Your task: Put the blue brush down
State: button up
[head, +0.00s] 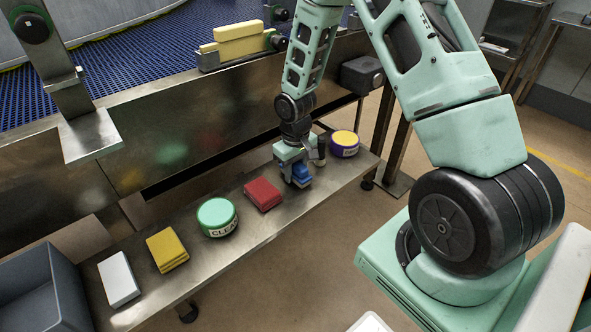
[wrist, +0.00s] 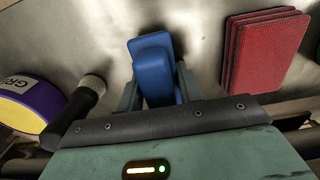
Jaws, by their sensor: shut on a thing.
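The blue brush (head: 300,173) is in my gripper (head: 296,180), low over the right part of the metal bench (head: 230,245) in the head view. In the wrist view the blue brush (wrist: 154,68) sits between the two fingers of my gripper (wrist: 158,85), which is shut on it. The underside of the brush is hidden, so I cannot tell whether it touches the bench.
Beside the brush are a red pad stack (head: 263,194) on the left and a purple-yellow tub (head: 344,144) on the right. Further left are a green-lidded tub (head: 217,217), yellow cloths (head: 166,249) and a white block (head: 119,279). A grey bin (head: 45,290) stands at the left.

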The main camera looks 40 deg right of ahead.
jog(key=o, duration=1)
jog(key=shift+f, duration=0.15)
jog(key=shift+c, duration=0.2)
jog(key=shift+s+a, duration=0.1)
